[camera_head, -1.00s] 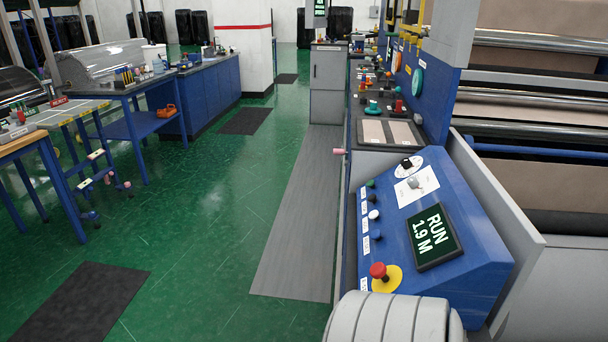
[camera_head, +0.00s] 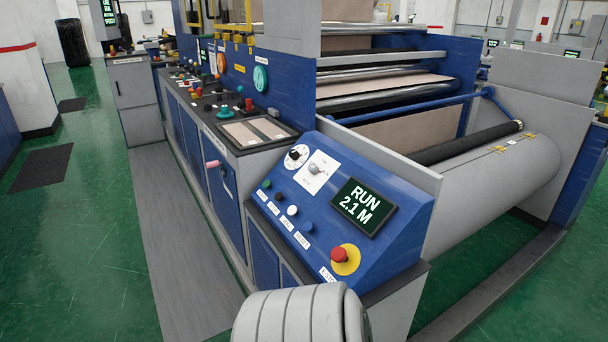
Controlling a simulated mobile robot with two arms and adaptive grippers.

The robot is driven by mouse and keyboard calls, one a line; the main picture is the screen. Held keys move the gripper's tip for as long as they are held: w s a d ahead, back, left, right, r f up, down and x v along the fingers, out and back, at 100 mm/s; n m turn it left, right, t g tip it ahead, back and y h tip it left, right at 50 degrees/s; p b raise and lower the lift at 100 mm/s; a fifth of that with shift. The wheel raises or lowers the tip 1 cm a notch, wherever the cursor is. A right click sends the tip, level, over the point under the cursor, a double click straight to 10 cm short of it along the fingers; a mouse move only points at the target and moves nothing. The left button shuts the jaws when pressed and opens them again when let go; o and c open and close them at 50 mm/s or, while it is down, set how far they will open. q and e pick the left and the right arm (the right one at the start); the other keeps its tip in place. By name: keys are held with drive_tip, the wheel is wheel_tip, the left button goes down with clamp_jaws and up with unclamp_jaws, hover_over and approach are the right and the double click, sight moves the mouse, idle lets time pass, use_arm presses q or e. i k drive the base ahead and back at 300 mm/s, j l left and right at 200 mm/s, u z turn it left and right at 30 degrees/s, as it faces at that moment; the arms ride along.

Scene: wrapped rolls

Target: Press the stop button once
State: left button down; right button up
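The blue sloped control panel (camera_head: 325,205) is in the middle of the head view. It carries a row of small buttons with labels too small to read surely: a green one (camera_head: 266,184), a dark one (camera_head: 278,197), a white one (camera_head: 292,210) and a blue one (camera_head: 308,227). A red mushroom button (camera_head: 340,254) on a yellow disc sits at the panel's lower front. The display (camera_head: 363,207) reads RUN 2.1 M. I cannot tell for sure which label says stop. Neither of my grippers is in view, and nothing touches the buttons.
Two knobs sit at the panel's upper left, one on a white dial (camera_head: 296,156). The long machine (camera_head: 378,75) with rollers stands behind. A grey roll (camera_head: 490,180) lies right of the panel. A grey mat (camera_head: 185,235) and green floor are clear at left.

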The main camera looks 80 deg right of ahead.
sight(279, 196)
drive_tip(key=i+l+z, duration=0.15)
drive_tip(key=z, duration=0.25)
drive_tip(key=i+z, duration=0.25)
drive_tip(key=z, duration=0.2)
drive_tip(key=i+z, duration=0.2)
drive_tip(key=z, duration=0.2)
drive_tip(key=i+z, duration=0.25)
drive_tip(key=z, duration=0.2)
drive_tip(key=i+j+z, duration=0.15)
drive_tip(key=z, duration=0.25)
drive_tip(key=i+l+z, duration=0.15)
drive_tip(key=z, duration=0.25)
drive_tip(key=i+z, duration=0.3)
drive_tip(key=z, duration=0.15)
drive_tip(key=i+l+z, duration=0.1)
drive_tip(key=z, duration=0.3)
drive_tip(key=i+j+z, duration=0.15)
drive_tip(key=i+z, duration=0.25)
drive_tip(key=k, duration=0.05)
